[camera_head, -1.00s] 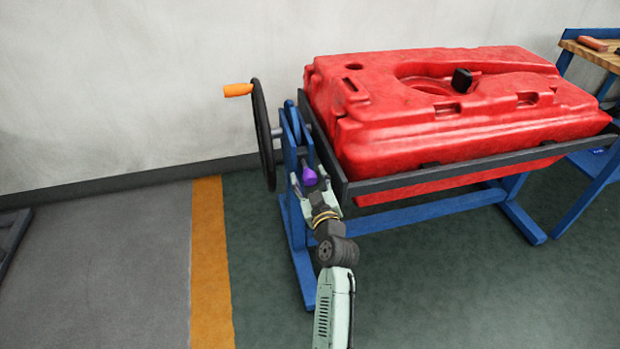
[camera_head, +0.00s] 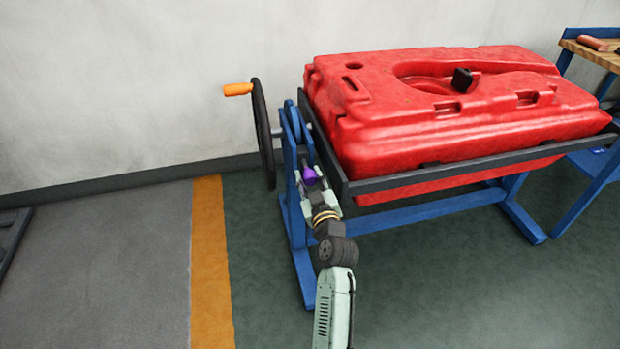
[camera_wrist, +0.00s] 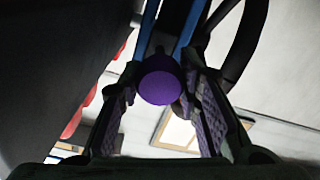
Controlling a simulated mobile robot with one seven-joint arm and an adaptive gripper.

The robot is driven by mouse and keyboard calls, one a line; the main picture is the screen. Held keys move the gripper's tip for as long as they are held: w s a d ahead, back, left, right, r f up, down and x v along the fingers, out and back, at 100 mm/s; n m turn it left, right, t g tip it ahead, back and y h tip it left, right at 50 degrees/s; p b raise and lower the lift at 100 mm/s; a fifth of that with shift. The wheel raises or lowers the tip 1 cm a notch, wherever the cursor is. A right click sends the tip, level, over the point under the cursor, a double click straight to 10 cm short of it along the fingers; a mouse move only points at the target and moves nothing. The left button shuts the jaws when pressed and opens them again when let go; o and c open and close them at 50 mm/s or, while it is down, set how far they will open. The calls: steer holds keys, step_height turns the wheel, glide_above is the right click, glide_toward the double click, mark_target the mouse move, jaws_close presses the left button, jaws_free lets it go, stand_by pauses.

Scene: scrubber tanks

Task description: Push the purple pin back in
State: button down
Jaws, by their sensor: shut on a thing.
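The purple pin (camera_head: 309,177) has a round purple knob and sits at the upper part of the blue stand's left end frame (camera_head: 291,190). Its knob shows face-on in the wrist view (camera_wrist: 160,80), between my fingers. My gripper (camera_head: 311,179) reaches up to the pin from below and is shut on its knob. The wrist view shows a ridged finger pad on each side of the knob (camera_wrist: 161,100). The pin's shaft and the hole behind it are hidden.
A large red tank (camera_head: 440,115) lies in a dark cradle frame (camera_head: 450,173) just right of my gripper. A black handwheel (camera_head: 264,140) with an orange handle (camera_head: 238,90) stands left of the stand. A wooden-topped bench (camera_head: 590,52) is at right.

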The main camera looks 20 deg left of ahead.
mark_target(306, 166)
steer(key=b+x, duration=0.1)
steer(key=x, duration=0.3)
steer(key=shift+w+a+r, duration=0.1)
steer(key=shift+w, duration=0.05)
steer(key=c, duration=1.2)
jaws_free()
steer(key=shift+o, duration=0.2)
steer(key=v, duration=1.2)
